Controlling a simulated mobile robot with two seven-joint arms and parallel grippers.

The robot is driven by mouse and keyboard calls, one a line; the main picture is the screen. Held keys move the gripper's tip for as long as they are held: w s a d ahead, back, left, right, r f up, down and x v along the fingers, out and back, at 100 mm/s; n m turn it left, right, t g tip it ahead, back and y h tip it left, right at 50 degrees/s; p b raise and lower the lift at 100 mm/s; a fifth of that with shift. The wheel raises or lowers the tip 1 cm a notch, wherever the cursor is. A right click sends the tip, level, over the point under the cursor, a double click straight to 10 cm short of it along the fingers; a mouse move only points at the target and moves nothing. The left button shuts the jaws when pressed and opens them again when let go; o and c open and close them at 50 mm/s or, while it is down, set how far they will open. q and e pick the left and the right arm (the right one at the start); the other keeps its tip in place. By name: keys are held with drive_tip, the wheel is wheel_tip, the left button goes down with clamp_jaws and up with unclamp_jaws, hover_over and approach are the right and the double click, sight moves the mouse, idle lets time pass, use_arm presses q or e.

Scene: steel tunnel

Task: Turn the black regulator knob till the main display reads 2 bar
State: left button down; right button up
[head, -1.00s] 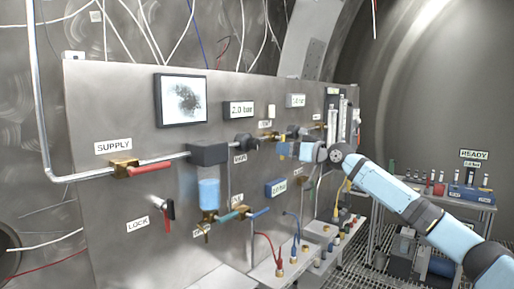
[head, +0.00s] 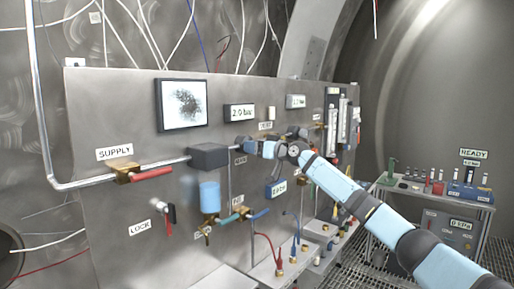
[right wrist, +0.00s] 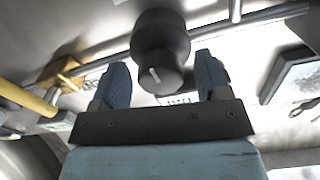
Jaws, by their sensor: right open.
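The black regulator knob (head: 242,142) is on the steel panel, below the main display (head: 239,112), which appears to read 2.0 bar. My right gripper (head: 254,147) is at the knob, reaching in from the right. In the right wrist view the knob (right wrist: 160,60), with a white pointer mark on its face, sits between the two blue fingertips of my right gripper (right wrist: 161,76). The fingers are apart, with a gap visible on each side of the knob. The gripper hides part of the knob area in the head view. My left gripper is not in view.
The panel carries a red-handled supply valve (head: 150,173), a red lock lever (head: 170,219), a dark block with a blue bowl (head: 210,196), and a lower display (head: 276,188). A shelf with fittings juts out below. A cart (head: 435,190) stands at right.

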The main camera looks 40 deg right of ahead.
drive_tip(key=shift+c, duration=0.4)
drive_tip(key=c, duration=0.8)
drive_tip(key=shift+c, duration=0.2)
drive_tip(key=shift+m, duration=0.3)
drive_tip(key=o, duration=0.9)
drive_tip(key=shift+s, duration=0.1)
